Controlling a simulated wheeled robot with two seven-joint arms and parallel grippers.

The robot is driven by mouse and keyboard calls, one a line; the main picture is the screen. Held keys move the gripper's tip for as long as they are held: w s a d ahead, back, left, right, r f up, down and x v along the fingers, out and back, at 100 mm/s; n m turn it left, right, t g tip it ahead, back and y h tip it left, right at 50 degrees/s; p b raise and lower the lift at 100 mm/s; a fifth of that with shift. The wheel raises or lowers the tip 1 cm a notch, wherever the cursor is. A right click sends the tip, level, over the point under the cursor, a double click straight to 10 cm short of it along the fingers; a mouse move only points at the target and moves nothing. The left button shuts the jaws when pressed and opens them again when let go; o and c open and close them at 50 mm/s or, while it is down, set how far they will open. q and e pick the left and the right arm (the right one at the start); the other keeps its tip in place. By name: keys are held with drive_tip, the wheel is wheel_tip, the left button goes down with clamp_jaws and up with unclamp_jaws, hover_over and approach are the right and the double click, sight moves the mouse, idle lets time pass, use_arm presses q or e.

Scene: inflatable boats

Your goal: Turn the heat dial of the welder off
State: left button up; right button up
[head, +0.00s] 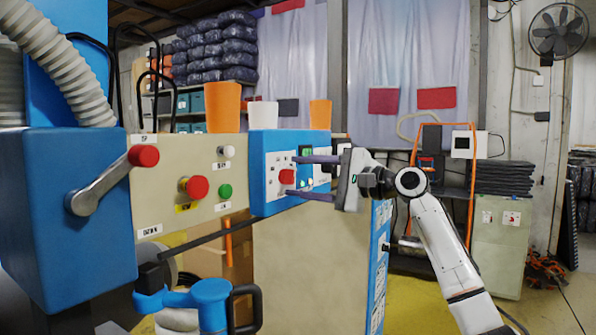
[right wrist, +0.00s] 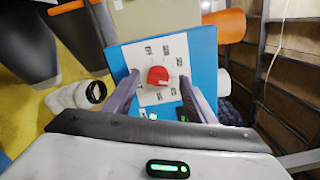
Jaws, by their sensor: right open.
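The heat dial is a red knob (head: 287,176) on a white plate on the front of the blue welder control box (head: 258,180). In the right wrist view the dial (right wrist: 158,76) sits amid several small labels, too blurred to read surely; its setting is unclear. My right gripper (head: 291,177) reaches in from the right and is open. Its dark fingers lie above and below the dial in the head view. In the right wrist view the fingers (right wrist: 159,82) stand on either side of the dial, with gaps visible. My left gripper is not in view.
Orange cups (head: 223,106) and a white one (head: 263,114) stand behind. A blue tool with a black handle (head: 210,303) is below.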

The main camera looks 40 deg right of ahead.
drive_tip(key=shift+w+a, duration=0.15)
drive_tip(key=shift+w, duration=0.35)
drive_tip(key=shift+c, duration=0.2)
drive_tip(key=c, duration=1)
